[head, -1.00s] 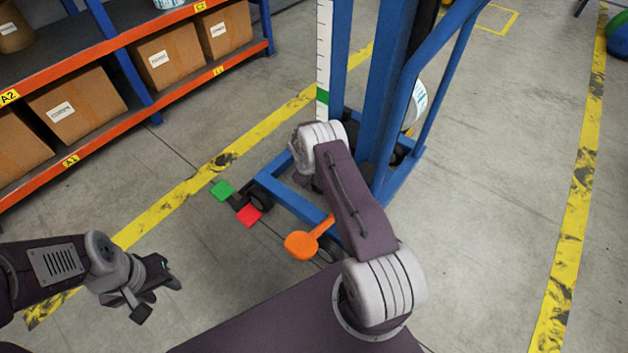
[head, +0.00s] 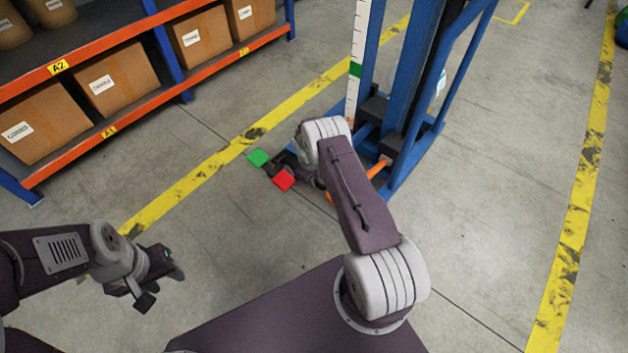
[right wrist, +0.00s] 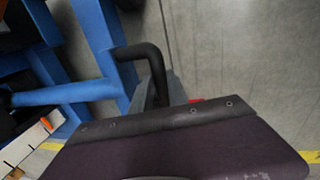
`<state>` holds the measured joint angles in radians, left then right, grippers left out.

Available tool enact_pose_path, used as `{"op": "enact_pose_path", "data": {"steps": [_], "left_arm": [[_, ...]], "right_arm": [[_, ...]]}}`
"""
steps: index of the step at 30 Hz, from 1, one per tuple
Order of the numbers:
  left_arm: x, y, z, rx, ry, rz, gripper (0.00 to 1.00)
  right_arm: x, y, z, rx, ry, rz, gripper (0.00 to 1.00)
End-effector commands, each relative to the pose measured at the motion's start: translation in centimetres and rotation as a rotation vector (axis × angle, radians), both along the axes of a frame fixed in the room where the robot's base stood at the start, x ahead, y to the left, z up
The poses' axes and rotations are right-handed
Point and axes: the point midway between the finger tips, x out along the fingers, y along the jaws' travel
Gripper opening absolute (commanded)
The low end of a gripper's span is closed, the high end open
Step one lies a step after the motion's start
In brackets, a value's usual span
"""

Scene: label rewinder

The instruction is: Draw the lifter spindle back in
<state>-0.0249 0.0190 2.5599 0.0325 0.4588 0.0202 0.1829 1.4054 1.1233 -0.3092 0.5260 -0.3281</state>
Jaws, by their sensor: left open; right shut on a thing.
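The blue lifter (head: 400,95) stands upright beyond my right arm in the head view. My right gripper (right wrist: 165,92) is shut on a black bent handle (right wrist: 150,55) at the lifter's blue frame in the right wrist view; in the head view my forearm hides the grip. I cannot pick out the spindle for certain. An orange lever (head: 379,168) shows partly behind my right arm. A green pedal (head: 258,158) and a red pedal (head: 284,180) sit low at the lifter's left. My left gripper (head: 163,286) is open and empty over the floor.
An orange and blue rack (head: 160,90) with cardboard boxes stands at the upper left. Yellow floor lines (head: 190,182) run along both sides. The floor right of the lifter is clear.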

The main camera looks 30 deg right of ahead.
Motion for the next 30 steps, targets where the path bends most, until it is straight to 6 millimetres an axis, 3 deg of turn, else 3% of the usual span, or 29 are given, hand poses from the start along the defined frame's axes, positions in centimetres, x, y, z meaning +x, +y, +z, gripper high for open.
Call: {"op": "enact_pose_path", "data": {"steps": [2,3,4,24,26,30], "left_arm": [[0.0,0.0,0.0,0.000,0.000,0.000,0.41],[0.0,0.0,0.0,0.000,0.000,0.000,0.41],[0.0,0.0,0.0,0.000,0.000,0.000,0.41],[0.0,0.0,0.0,0.000,0.000,0.000,0.41],[0.0,0.0,0.4,0.000,0.000,0.000,0.41],[0.0,0.0,2.8,0.000,0.000,0.000,0.41]], "right_arm": [[-0.3,0.5,-0.2,0.006,0.010,0.000,0.00],[-0.3,0.6,-0.2,0.006,0.010,-0.001,0.25],[-0.3,0.6,-0.2,0.007,0.011,-0.001,0.29],[-0.2,0.3,-0.1,0.003,0.006,-0.001,0.29],[-0.2,0.3,0.4,0.003,0.005,0.000,0.29],[-0.3,0.7,3.6,0.002,0.004,0.000,0.29]]}}
